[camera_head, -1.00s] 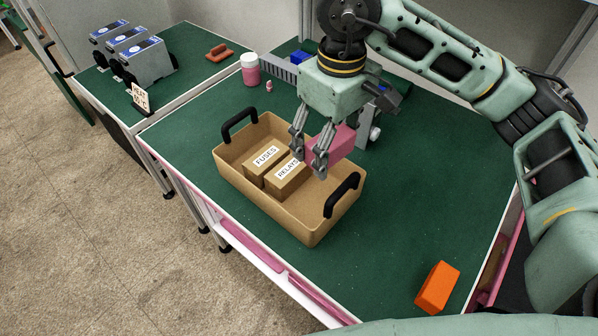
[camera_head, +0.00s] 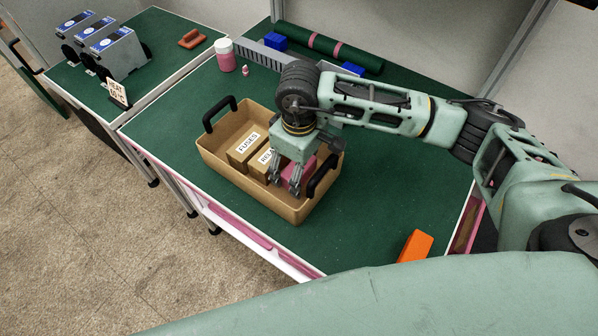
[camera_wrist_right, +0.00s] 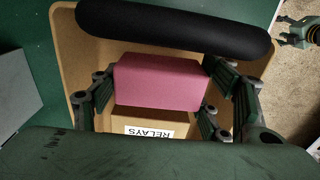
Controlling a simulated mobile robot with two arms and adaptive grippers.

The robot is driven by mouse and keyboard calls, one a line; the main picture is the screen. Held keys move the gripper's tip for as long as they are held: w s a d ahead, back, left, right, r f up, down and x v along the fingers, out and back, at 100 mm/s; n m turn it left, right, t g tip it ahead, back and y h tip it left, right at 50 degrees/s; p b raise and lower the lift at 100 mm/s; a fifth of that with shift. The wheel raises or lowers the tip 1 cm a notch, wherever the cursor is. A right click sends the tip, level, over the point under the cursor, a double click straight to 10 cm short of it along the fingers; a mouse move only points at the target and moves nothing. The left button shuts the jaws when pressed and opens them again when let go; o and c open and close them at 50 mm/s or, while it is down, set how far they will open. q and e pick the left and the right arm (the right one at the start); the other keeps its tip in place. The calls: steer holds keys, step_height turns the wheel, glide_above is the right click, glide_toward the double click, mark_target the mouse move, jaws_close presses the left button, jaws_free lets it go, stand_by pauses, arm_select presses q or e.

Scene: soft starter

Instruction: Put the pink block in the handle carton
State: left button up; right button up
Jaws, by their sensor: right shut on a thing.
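The tan handle carton (camera_head: 278,205) with black handles stands on the green table. It holds a box marked FUSES (camera_head: 243,147) and a box marked RELAYS (camera_head: 262,160). My right gripper (camera_head: 285,185) reaches down into the carton's right part, beside the RELAYS box. It is shut on the pink block (camera_head: 301,171). In the right wrist view the pink block (camera_wrist_right: 160,82) sits between the fingers, next to the RELAYS box (camera_wrist_right: 150,125) and near a black handle (camera_wrist_right: 172,28). Whether the block touches the carton floor is hidden.
An orange block (camera_head: 414,246) lies at the table's front right. A pink-labelled jar (camera_head: 225,55), blue blocks (camera_head: 274,41) and a green roll (camera_head: 330,47) are at the back. Grey-blue units (camera_head: 118,50) stand on the left table. The table right of the carton is clear.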

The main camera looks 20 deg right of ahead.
step_height(320, 180, down, 3)
steer(key=shift+f+p, duration=0.1)
steer(key=shift+p, duration=0.3)
steer(key=shift+f+b, duration=0.15)
steer(key=shift+b, duration=0.15)
steer(key=o, duration=1.2)
steer(key=shift+o, duration=0.2)
